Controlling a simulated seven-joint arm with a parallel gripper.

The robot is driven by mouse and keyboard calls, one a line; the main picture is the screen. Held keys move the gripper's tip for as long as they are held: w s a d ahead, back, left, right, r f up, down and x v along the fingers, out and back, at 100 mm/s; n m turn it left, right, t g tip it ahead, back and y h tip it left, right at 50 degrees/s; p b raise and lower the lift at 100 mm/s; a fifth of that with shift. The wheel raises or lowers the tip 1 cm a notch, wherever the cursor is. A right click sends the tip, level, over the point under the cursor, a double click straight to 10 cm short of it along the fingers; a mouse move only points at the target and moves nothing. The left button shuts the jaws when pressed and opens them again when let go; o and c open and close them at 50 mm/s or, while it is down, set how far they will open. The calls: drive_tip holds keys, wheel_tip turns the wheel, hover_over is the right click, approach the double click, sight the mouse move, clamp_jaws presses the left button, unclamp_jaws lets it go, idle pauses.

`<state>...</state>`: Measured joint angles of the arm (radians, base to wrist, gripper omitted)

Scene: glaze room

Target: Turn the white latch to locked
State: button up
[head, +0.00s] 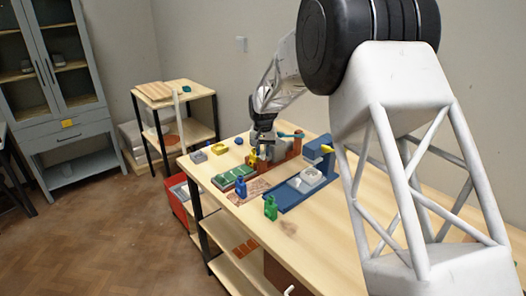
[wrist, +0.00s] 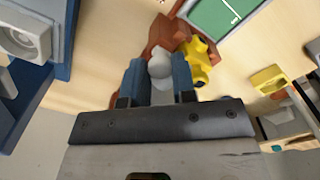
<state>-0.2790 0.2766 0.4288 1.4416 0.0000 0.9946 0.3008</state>
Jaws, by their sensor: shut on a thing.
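My gripper (wrist: 160,82) is shut on a rounded white piece, which I take to be the white latch (wrist: 160,64), with one blue fingertip on each side of it. Behind the latch is a reddish-brown block (wrist: 169,33), and a yellow piece (wrist: 198,62) is close on the right. In the head view my gripper (head: 262,148) is low over the workbench, at the reddish-brown part (head: 283,158). The latch is hidden there by my gripper, and its lock position cannot be read in either view.
A blue stand with a light grey part (head: 295,191) is right of my gripper on the workbench (head: 290,232). A green board (head: 233,178), a blue bottle (head: 240,189) and a green bottle (head: 270,208) are nearer the front.

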idle(0.3)
drive_tip(key=o, duration=0.6)
drive_tip(key=shift+o, duration=0.2)
drive_tip(key=shift+r, duration=0.15)
drive_tip(key=shift+r, duration=3.75)
drive_tip(key=shift+r, duration=0.1)
